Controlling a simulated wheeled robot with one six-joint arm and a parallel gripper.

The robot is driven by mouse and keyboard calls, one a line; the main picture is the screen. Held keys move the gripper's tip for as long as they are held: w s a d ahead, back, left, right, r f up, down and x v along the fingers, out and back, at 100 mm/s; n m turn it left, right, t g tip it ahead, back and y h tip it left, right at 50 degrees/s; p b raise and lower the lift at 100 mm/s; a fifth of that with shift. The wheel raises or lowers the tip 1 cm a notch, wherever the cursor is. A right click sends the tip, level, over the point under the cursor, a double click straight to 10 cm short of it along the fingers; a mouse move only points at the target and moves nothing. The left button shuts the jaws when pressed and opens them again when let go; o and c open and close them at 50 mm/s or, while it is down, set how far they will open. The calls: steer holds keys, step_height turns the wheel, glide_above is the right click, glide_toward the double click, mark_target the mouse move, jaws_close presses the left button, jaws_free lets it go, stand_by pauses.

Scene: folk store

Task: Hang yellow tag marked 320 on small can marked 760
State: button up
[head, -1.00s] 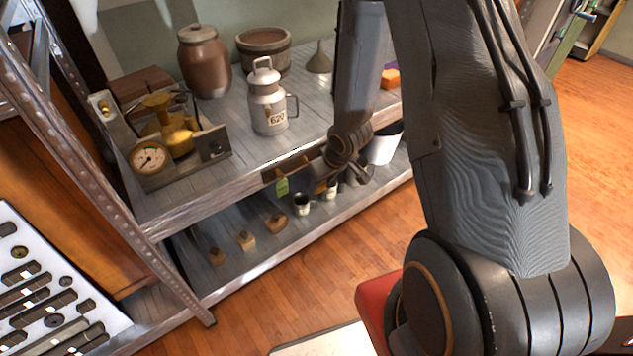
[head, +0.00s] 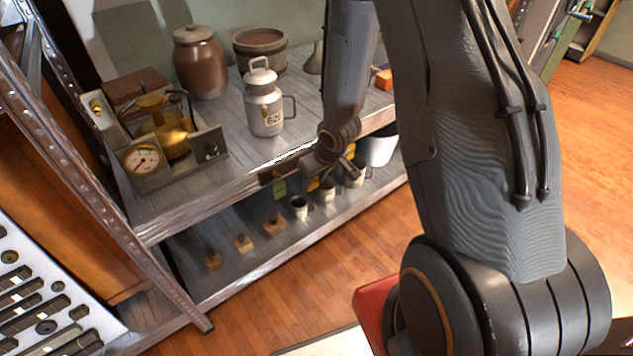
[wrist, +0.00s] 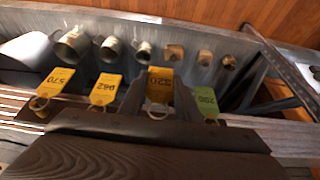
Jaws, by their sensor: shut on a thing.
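The yellow tag marked 320 (wrist: 160,86) is between the fingers of my gripper (wrist: 160,100) in the wrist view, shut on its upper part at the hanging rail (wrist: 85,121). In the head view my gripper (head: 338,165) is at the shelf's front edge, and which tag it holds is hard to see there. Three small cans stand on the lower shelf: one can (head: 299,207), a second (head: 327,189) and a larger third (head: 355,175); they also show in the wrist view (wrist: 143,50). I cannot read any 760 on them.
Yellow tags 570 (wrist: 55,82) and another (wrist: 105,90), and a green tag 700 (wrist: 206,102), hang beside the held tag. A white bucket (head: 378,148) is to the right. A milk can marked 620 (head: 265,105) stands above.

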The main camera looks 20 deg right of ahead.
steer(key=w, duration=0.1)
steer(key=w+p, duration=0.1)
steer(key=w+a, duration=0.1)
steer(key=shift+w+a+f+p, duration=0.1)
steer(key=shift+w+f+p, duration=0.2)
steer(key=shift+w+f, duration=0.1)
stand_by(0.4)
stand_by(0.4)
steer(key=o, duration=1.2)
steer(key=shift+r, duration=0.1)
